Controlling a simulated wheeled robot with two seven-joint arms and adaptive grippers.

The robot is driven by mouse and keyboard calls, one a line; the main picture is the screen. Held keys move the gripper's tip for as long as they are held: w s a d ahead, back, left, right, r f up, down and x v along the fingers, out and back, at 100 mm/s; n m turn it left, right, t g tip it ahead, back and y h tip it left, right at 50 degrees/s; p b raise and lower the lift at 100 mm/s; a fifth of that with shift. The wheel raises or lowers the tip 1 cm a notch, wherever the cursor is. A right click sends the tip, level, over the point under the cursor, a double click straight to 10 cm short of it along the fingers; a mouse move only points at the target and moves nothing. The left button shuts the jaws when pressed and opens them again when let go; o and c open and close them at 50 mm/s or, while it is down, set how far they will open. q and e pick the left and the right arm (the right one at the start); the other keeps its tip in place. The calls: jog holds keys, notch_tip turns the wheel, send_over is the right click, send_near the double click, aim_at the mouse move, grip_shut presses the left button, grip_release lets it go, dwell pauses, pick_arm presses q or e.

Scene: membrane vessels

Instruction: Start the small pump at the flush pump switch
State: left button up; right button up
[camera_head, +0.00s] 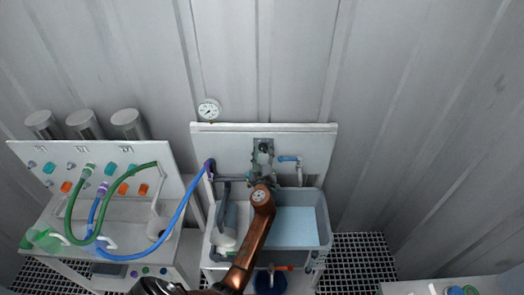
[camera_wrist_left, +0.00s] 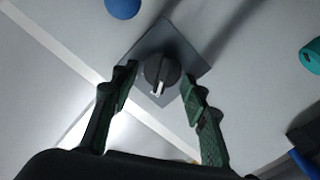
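The flush pump switch shows in the left wrist view as a round black knob (camera_wrist_left: 162,70) with a pale pointer mark, on a square grey plate (camera_wrist_left: 190,48). In the head view its dark grey plate (camera_head: 263,145) is on the white back panel above the sink, partly covered by my gripper. My left gripper (camera_head: 262,168) is in front of the plate. In the left wrist view its two green-padded fingers (camera_wrist_left: 158,84) are apart, one on each side of the knob, with gaps showing. My right gripper is not in view.
A tub of pale blue liquid (camera_head: 295,225) is below the panel. A blue-handled valve (camera_head: 288,158) is right of the switch. A gauge (camera_head: 208,110) is above the panel. Green and blue hoses (camera_head: 178,215) run from the left bench. A white surface (camera_head: 445,285) is at lower right.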

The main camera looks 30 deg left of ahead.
pick_arm(q)
jog(key=c, duration=0.8)
jog(key=shift+c, duration=0.2)
jog(key=m+b, duration=0.2)
jog(key=m, duration=0.1)
jog(key=shift+m, duration=0.4)
jog(key=m+b, duration=0.1)
jog(key=m, duration=0.2)
jog(key=shift+w+d+m, duration=0.1)
jog(key=shift+d+m, duration=0.05)
jog(key=shift+m, duration=0.15)
jog(key=shift+w+d+m+b, duration=0.15)
jog(key=shift+m+b, duration=0.15)
jog(key=shift+m, duration=1.9)
jog(key=o, duration=1.1)
